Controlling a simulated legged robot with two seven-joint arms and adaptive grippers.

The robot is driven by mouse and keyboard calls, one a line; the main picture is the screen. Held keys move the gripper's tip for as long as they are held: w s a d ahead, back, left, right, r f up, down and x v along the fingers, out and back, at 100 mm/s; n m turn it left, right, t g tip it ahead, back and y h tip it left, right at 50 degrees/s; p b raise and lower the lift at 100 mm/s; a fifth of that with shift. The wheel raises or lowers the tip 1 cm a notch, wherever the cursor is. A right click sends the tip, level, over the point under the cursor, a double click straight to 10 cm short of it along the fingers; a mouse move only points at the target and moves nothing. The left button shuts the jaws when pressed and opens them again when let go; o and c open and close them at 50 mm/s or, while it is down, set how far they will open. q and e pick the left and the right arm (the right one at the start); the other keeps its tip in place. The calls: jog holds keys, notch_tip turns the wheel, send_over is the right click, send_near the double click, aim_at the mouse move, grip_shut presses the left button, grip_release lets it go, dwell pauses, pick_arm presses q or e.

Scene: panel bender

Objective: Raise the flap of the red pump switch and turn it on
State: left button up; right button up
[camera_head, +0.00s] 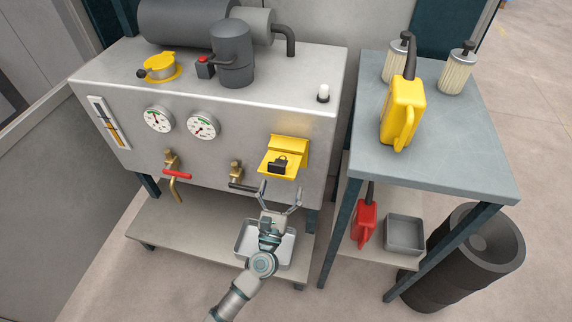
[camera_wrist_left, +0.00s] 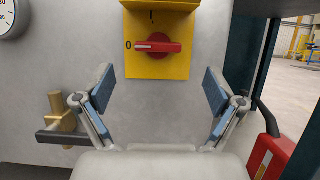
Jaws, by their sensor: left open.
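The pump switch is a red rotary knob (camera_wrist_left: 158,46) on a yellow plate (camera_wrist_left: 172,68) on the front panel. The knob lies level, its white mark toward the 0 at left; the I mark is above. The yellow flap (camera_head: 264,164) juts out from the panel in the head view, with a black padlock-like piece (camera_head: 277,164) on it. It hides the knob there. Its yellow edge also shows at the top of the wrist view (camera_wrist_left: 160,4). My left gripper (camera_head: 280,193) is open and empty below the flap, facing the panel, its fingers apart on either side below the knob.
A brass valve with a black lever (camera_head: 240,186) is left of my left gripper. A side table (camera_head: 440,165) with a yellow can (camera_head: 402,115) stands at right. A red can (camera_head: 364,223) and grey bin (camera_head: 404,234) are on its lower shelf.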

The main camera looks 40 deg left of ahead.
pick_arm(q)
jog(key=x, duration=0.7)
jog(key=shift+a, duration=0.15)
jog(key=shift+c, duration=0.5)
jog(key=shift+s, duration=0.1)
jog(key=c, duration=1)
